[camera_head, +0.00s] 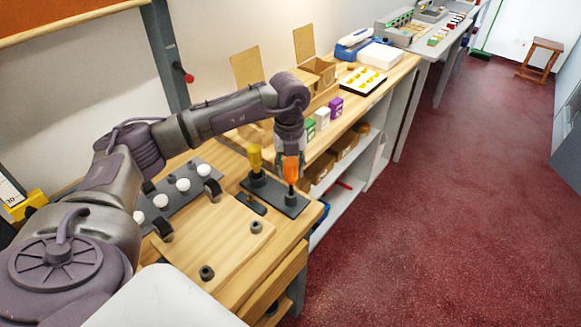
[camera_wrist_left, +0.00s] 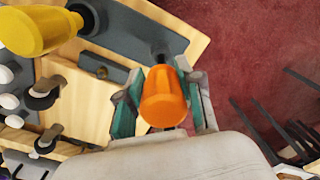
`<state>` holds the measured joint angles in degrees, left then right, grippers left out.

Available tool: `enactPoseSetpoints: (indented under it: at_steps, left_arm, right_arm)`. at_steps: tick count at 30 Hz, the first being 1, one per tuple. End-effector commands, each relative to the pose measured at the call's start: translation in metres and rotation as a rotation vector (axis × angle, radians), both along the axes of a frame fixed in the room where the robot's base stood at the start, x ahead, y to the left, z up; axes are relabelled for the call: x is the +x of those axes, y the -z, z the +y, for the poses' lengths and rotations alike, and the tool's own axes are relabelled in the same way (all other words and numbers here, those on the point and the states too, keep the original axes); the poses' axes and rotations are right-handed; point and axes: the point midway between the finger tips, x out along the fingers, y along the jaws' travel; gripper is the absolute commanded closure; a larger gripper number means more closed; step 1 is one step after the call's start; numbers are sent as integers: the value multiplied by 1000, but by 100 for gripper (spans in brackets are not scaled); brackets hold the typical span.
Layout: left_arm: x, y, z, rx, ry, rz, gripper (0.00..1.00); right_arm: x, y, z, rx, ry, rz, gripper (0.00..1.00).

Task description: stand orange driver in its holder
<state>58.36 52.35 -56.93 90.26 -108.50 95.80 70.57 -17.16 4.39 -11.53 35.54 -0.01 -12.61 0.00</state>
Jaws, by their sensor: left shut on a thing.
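The orange driver (camera_head: 291,168) is upright, handle up, over the right end of the dark holder plate (camera_head: 287,207). My left gripper (camera_head: 289,160) comes down from above and is shut on its handle. In the left wrist view the orange handle (camera_wrist_left: 165,98) sits between the teal pads of the left gripper (camera_wrist_left: 160,75), with a dark shaft beyond it. The shaft meets the black socket area; I cannot tell how deep it sits. The yellow driver (camera_head: 254,158) stands in the holder's other socket, and shows in the wrist view (camera_wrist_left: 35,32). My right gripper is not in view.
A wooden board (camera_head: 215,235) with dark knobs lies in front. A grey rack with white knobs (camera_head: 183,185) is to its left. A small dark bar (camera_head: 251,204) lies beside the holder. Small coloured boxes (camera_head: 322,117) stand behind. The counter edge drops to red floor at right.

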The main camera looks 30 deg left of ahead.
Motion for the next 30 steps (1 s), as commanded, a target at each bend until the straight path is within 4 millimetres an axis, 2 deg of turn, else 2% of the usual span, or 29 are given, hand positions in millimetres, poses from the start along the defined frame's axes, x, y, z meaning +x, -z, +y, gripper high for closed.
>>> enactPoseSetpoints:
  at_steps: [30]
  left_arm:
    - [0,11,0,-1,0,-1,100]
  right_arm:
    - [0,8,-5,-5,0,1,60]
